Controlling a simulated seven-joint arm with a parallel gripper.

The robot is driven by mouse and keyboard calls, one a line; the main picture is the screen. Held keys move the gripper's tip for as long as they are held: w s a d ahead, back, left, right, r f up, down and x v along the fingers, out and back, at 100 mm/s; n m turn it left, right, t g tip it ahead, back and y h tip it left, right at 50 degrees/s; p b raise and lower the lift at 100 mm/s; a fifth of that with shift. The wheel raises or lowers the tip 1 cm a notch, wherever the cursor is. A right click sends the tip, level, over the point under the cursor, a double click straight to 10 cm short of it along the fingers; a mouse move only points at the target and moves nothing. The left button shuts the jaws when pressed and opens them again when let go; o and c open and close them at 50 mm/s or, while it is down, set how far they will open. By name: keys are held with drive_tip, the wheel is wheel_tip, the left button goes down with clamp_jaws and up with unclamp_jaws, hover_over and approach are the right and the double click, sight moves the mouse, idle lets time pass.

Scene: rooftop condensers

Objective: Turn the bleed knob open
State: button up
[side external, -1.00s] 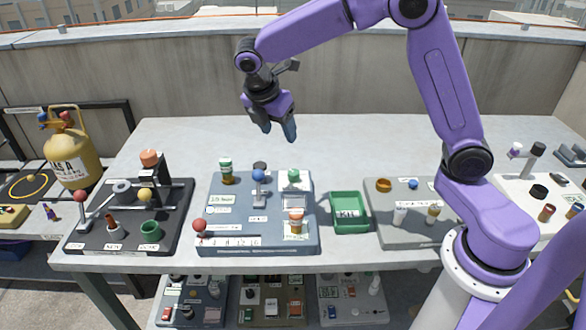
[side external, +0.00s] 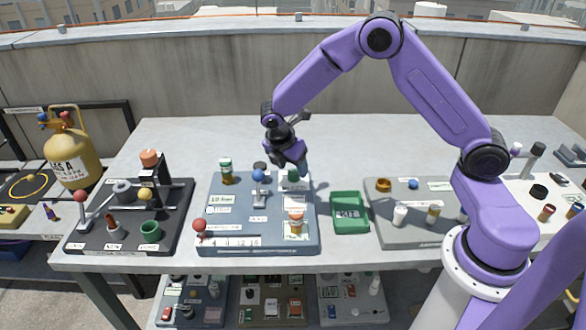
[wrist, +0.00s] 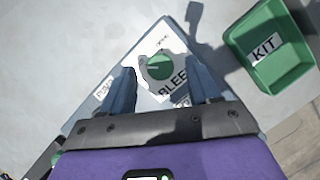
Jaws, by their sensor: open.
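The bleed knob is a round green knob (wrist: 159,66) on a white plate lettered "BLEE…" (wrist: 172,86) in the wrist view. In the side view the green knob (side external: 293,175) is at the back right corner of the blue-grey board (side external: 215,238), partly hidden by my gripper. My gripper (side external: 301,171) is open and empty, pointing down close above the knob. In the wrist view its two fingers (wrist: 163,85) stand apart, left and right of the knob, lower in the picture than it. I cannot tell any contact.
A green KIT tray (side external: 349,229) stands right of the board. On the board, a blue-balled lever (side external: 258,176), a red ball (side external: 199,225) and an orange-capped part (side external: 296,217) stand near. The tabletop behind the board is clear.

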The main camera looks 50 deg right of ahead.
drive_tip(key=shift+x, duration=0.95)
drive_tip(key=c, duration=1)
drive_tip(key=shift+c, duration=0.2)
